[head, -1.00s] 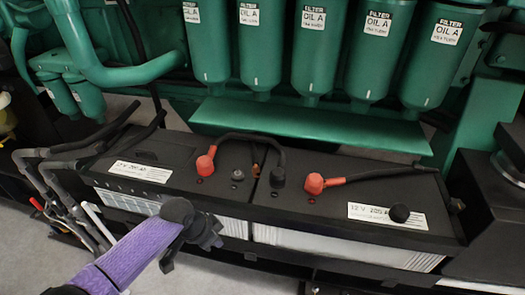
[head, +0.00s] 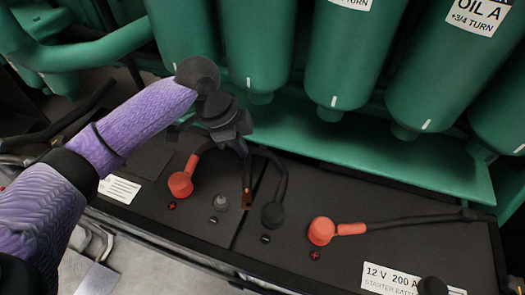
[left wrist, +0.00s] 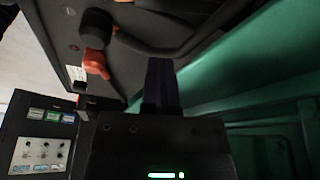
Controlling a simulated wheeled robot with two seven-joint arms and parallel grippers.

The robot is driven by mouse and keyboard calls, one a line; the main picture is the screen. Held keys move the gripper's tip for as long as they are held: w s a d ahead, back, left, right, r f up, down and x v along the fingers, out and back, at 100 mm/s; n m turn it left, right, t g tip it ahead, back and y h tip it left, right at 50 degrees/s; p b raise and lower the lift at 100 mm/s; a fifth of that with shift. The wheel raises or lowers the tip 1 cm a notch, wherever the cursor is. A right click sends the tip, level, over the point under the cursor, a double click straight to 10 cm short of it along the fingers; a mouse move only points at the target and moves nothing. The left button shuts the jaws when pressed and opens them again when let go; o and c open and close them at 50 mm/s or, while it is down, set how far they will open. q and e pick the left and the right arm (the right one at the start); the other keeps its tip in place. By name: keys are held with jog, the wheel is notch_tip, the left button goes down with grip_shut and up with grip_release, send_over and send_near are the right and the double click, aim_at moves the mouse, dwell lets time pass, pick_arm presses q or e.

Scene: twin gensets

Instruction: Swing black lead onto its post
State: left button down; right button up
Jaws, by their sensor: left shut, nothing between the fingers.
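My left gripper (head: 243,145) is shut and empty, just above the lug end. It hides the upper part of the lead; I cannot tell whether it touches it. In the left wrist view, the dark fingers (left wrist: 161,85) are together, with nothing visible between them.
A black-capped terminal (head: 272,215) stands right of the lug. Red-capped terminals stand left (head: 180,185) and right (head: 321,231). Green filters (head: 340,60) and a green ledge (head: 400,165) rise close behind. A red cap (left wrist: 96,63) shows in the left wrist view.

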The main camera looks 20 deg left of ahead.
aim_at(257, 181)
pick_arm(q)
jog(key=b+x, duration=0.4)
jog(key=x, duration=0.5)
jog(key=shift+s+b, duration=0.15)
jog(key=shift+b, duration=0.25)
jog(key=shift+d+f, duration=0.1)
jog(key=shift+f, duration=0.35)
pick_arm(e)
jog(key=shift+g, duration=0.3)
jog(key=f, duration=0.1)
jog(key=s+f, duration=0.1)
jog(key=f, duration=0.3)
jog(key=shift+s+a, duration=0.1)
jog(key=shift+s, duration=0.15)
